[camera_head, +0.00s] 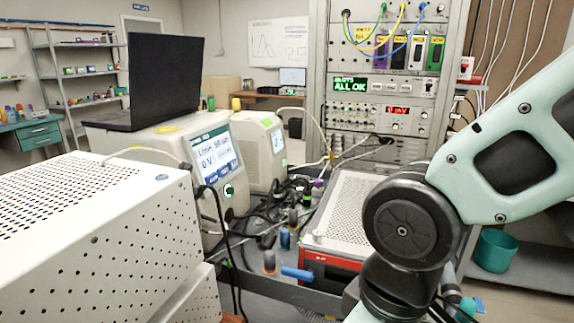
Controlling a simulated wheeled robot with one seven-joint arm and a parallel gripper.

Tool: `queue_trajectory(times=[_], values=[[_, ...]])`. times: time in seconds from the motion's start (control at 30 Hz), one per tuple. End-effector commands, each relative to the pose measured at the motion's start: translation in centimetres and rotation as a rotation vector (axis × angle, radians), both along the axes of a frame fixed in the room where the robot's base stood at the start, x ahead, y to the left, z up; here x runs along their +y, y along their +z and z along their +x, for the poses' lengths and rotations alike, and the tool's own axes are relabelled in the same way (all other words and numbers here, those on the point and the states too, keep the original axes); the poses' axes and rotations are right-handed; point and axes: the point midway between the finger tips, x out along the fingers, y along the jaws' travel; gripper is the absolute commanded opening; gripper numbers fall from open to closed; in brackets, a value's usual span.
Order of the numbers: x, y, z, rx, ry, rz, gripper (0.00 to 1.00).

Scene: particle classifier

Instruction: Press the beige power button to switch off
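A white instrument (185,150) with a lit blue-and-white screen (217,150) reading "0 V" stands left of centre. A small round button (228,190) with a greenish glow shows on its front, below the screen. I cannot tell whether this button is beige, and no clearly beige power button can be picked out. My arm reaches in from the right with a large dark joint low in the picture. My gripper is out of view, so its fingers and their distance from the instrument do not show.
A perforated white case (80,200) fills the lower left. A black laptop (165,80) sits on the instrument. A smaller instrument (262,150), loose cables and a red-fronted box (330,255) crowd the bench centre. An electronics rack (385,85) reading "ALL OK" stands behind.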

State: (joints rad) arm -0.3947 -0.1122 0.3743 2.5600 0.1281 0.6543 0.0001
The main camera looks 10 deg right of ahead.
Motion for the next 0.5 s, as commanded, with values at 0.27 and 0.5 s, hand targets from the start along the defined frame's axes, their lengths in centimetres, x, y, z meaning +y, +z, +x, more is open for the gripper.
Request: queue_trajectory(times=[0.27,0.5], values=[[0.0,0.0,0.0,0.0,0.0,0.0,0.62],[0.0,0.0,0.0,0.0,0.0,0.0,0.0]])
